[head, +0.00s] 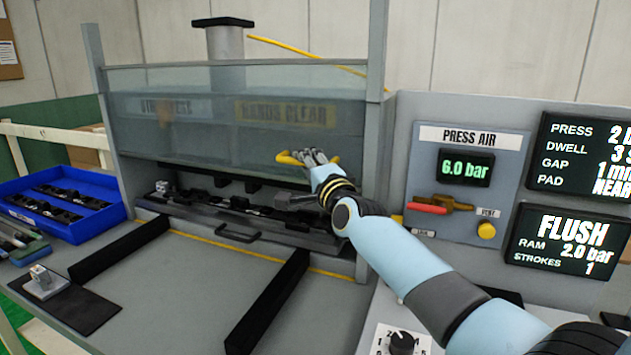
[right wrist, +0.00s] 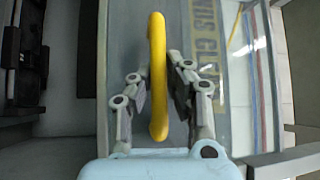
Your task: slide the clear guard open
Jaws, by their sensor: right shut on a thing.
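The clear guard (head: 200,140) is a see-through panel across the front of the press, with faint lettering behind it. Its lower edge stands above the press bed, leaving a gap where dark parts show. A yellow handle (head: 287,159) sits at the guard's lower right; it also shows upright in the right wrist view (right wrist: 157,75). My right gripper (head: 312,158) is at this handle. Its fingers (right wrist: 160,92) are shut on the handle from both sides. In the head view, the hand hides the handle's middle. My left gripper is not in view.
A control panel (head: 465,165) with a red lever (head: 427,208) stands at right. A blue bin (head: 105,228) is at left. The front table is mostly clear.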

